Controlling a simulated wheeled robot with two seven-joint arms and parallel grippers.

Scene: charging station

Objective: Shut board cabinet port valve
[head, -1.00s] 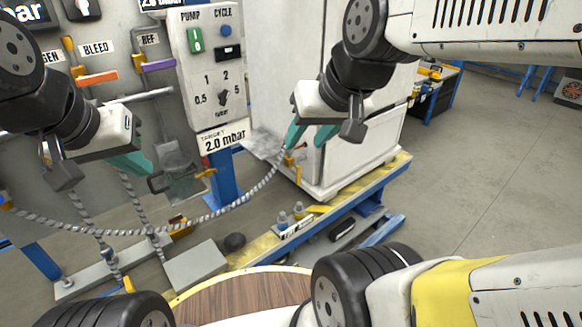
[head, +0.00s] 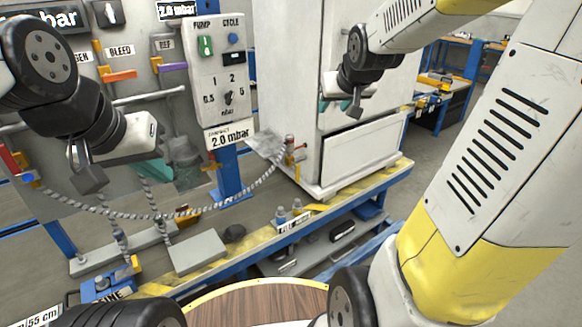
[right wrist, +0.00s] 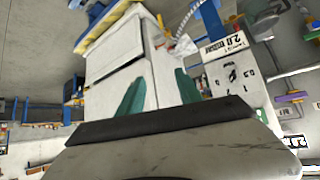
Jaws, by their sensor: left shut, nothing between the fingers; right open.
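A grey braided hose (head: 190,212) runs from a fitting at the board's left edge to a fitting on the white cabinet (head: 330,80). The left end has a red handle (head: 8,158); the cabinet end has a small red and orange valve (head: 292,150). No label names either as the port valve, and handle positions are unclear. My left gripper (head: 158,152) is shut and empty in front of the board, right of the red handle; its fingers barely show. My right gripper (head: 325,106) is open and empty by the cabinet, above and right of its valve. Its teal fingers show in the right wrist view (right wrist: 160,92).
The board carries an orange BLEED handle (head: 118,76) and a purple REF handle (head: 172,67). A control panel (head: 218,80) stands between board and cabinet. A round wooden top (head: 260,303) is in front. Open floor lies at the right.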

